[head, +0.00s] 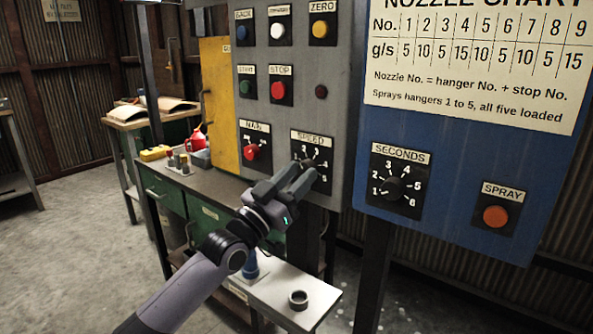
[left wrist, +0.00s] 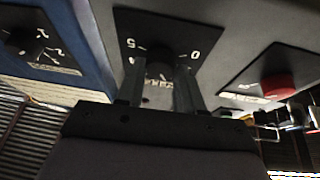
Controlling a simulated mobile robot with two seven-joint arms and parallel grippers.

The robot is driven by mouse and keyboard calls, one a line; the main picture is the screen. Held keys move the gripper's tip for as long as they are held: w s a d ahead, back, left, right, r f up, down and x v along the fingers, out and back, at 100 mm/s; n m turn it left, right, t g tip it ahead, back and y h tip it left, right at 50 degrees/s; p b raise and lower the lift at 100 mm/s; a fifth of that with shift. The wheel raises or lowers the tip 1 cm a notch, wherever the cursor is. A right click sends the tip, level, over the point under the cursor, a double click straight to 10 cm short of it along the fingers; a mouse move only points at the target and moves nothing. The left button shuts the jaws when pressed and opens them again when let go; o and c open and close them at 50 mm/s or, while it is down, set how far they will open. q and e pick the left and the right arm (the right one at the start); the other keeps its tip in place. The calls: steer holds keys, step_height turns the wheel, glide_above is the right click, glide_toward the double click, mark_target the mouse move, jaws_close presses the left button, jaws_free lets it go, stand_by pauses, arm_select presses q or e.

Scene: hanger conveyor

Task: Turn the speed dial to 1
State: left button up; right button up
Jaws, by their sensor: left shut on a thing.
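The speed dial's black plate (head: 313,147), labelled SPEED, is on the grey control panel (head: 222,104). My left gripper (head: 304,177) reaches up to it from below left and is shut on the speed dial knob, covering much of it in the head view. In the left wrist view, the plate (left wrist: 185,35) shows upside down, with the fingers on either side of the dark knob (left wrist: 159,68). The digits 0, 5 and 4 show there. I cannot tell which number the knob points to. My right gripper is not in view.
A red MAIN switch (head: 250,152) sits left of the dial, with several push buttons above. The blue panel on the right holds a SECONDS dial (head: 394,188) and an orange SPRAY button (head: 495,216). A small table (head: 277,299) with a ring (head: 298,299) stands below my arm.

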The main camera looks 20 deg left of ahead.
arm_select(q)
steer(key=n+y+p, duration=0.1)
steer(key=n, duration=0.1)
steer(key=n+p, duration=0.1)
steer(key=n, duration=0.1)
steer(key=shift+d+r+t+y+p, duration=0.15)
steer(key=shift+t+y+p, duration=0.25)
steer(key=shift+s+n+y+p, duration=0.1)
steer(key=shift+n+y+p, duration=0.7)
steer(key=shift+n, duration=0.3)
steer(key=shift+d+n+t+y+p, duration=0.15)
steer(key=shift+n+y+p, duration=0.55)
steer(key=shift+n, duration=0.45)
steer(key=shift+a+n+t+y+p, duration=0.15)
steer(key=shift+n+y+p, duration=0.35)
steer(key=shift+n+p, duration=0.5)
steer(key=shift+d, duration=0.1)
steer(key=shift+f, duration=0.2)
steer(key=o, duration=1)
steer(key=shift+o, duration=0.2)
steer(key=b+v, duration=0.1)
steer(key=v, duration=0.6)
